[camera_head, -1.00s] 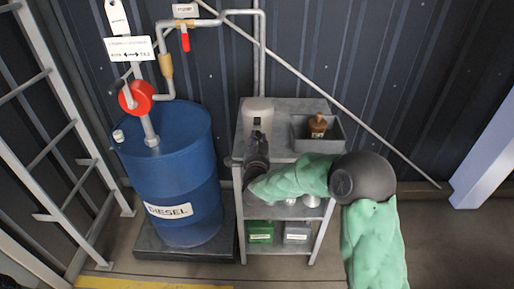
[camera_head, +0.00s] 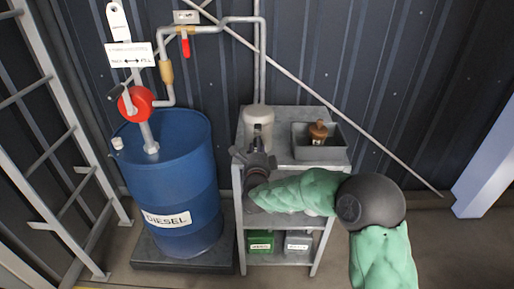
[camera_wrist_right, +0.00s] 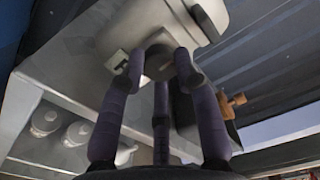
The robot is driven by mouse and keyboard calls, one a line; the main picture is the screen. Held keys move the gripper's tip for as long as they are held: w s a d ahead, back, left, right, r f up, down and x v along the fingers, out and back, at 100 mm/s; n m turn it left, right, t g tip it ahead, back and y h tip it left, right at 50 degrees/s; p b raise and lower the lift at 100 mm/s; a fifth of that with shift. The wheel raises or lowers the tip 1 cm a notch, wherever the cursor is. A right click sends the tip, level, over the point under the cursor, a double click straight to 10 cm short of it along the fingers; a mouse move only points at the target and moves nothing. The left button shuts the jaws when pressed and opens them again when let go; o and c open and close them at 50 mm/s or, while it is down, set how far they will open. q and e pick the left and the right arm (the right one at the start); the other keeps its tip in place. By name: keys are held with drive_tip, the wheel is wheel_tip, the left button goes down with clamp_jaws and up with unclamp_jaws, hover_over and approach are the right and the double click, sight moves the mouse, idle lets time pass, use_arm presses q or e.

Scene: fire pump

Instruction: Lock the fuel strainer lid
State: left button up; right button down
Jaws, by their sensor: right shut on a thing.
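The fuel strainer (camera_head: 259,115) is a pale, rounded housing standing at the back left of the grey shelf unit's top. My right gripper (camera_head: 256,146) is directly in front of it. In the right wrist view, the strainer (camera_wrist_right: 125,45) fills the upper middle, and the purple-grey fingers of my right gripper (camera_wrist_right: 160,65) are closed around a round grey knob (camera_wrist_right: 158,66) at its front. The fingers hide most of the knob. A dark curved part (camera_wrist_right: 208,20) shows at the housing's upper right. Whether the lid is locked cannot be told. My left gripper is out of view.
A grey tray (camera_head: 340,152) with a brown fitting (camera_head: 318,131) sits to the right on the shelf unit (camera_head: 283,151). A blue diesel drum (camera_head: 172,175) stands to the left, with a red-wheeled pump and pipes. Green (camera_head: 261,243) and grey boxes are on the bottom shelf.

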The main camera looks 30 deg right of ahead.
drive_tip(key=shift+d+r+m, duration=0.25)
drive_tip(key=shift+d+m, duration=0.1)
drive_tip(key=shift+m, duration=0.35)
drive_tip(key=shift+s, duration=0.1)
drive_tip(key=c, duration=1.3)
unclamp_jaws()
drive_tip(key=shift+f, duration=0.1)
drive_tip(key=o, duration=0.4)
drive_tip(key=shift+s+d, duration=0.1)
drive_tip(key=shift+d, duration=0.05)
drive_tip(key=shift+f, duration=0.1)
drive_tip(key=shift+a, duration=0.2)
drive_tip(key=v, duration=1.2)
